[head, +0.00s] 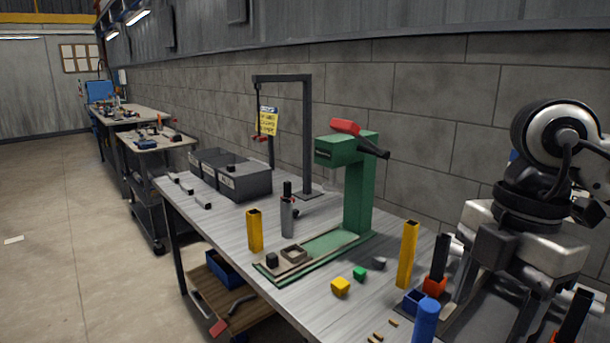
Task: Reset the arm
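A large white and black arm (550,185) fills the right edge of the head view, above the near end of the workbench. It appears to be my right arm, bent with its lower white part hanging down. Grey, leg-like parts under it reach toward the bench and run out of the frame, so its finger state is unclear. My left gripper is not in view. The green press (360,190) stands mid-bench with a red-topped head and a dark lever, and a flat green base (328,245) in front of it.
The grey workbench (235,230) holds grey bins (245,184), a black frame (305,140), yellow tubes (254,232), a grey cylinder (288,218), a yellow cube (340,286) and a blue cylinder (425,322). Colored holders crowd the right end. The floor (60,220) at left is mostly clear.

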